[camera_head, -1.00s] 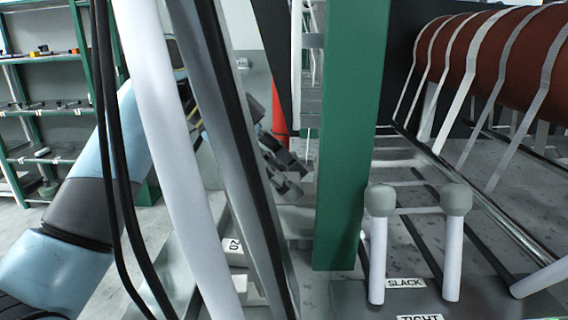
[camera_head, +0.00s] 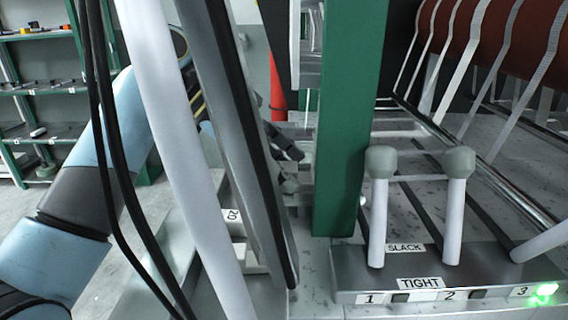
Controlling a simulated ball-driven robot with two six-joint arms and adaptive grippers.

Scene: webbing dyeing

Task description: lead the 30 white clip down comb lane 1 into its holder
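My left gripper (camera_head: 285,165) shows in the middle of the head view, just left of the green post, dark and partly hidden by a slanted grey-and-black bar. I cannot tell whether its fingers are open or shut, or whether anything is between them. My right gripper is out of view. I cannot make out the 30 white clip, comb lane 1 or its holder. A small plate reading 20 (camera_head: 232,215) sits on a pale base below my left gripper.
The green post (camera_head: 345,130) and slanted bars block the middle. At right, white webbing strips (camera_head: 465,70) hang from a red roll (camera_head: 510,40). Two white levers (camera_head: 378,215) (camera_head: 454,215) stand over a console (camera_head: 350,285) marked SLACK, TIGHT and 1 to 3; lamp 3 (camera_head: 545,289) glows green.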

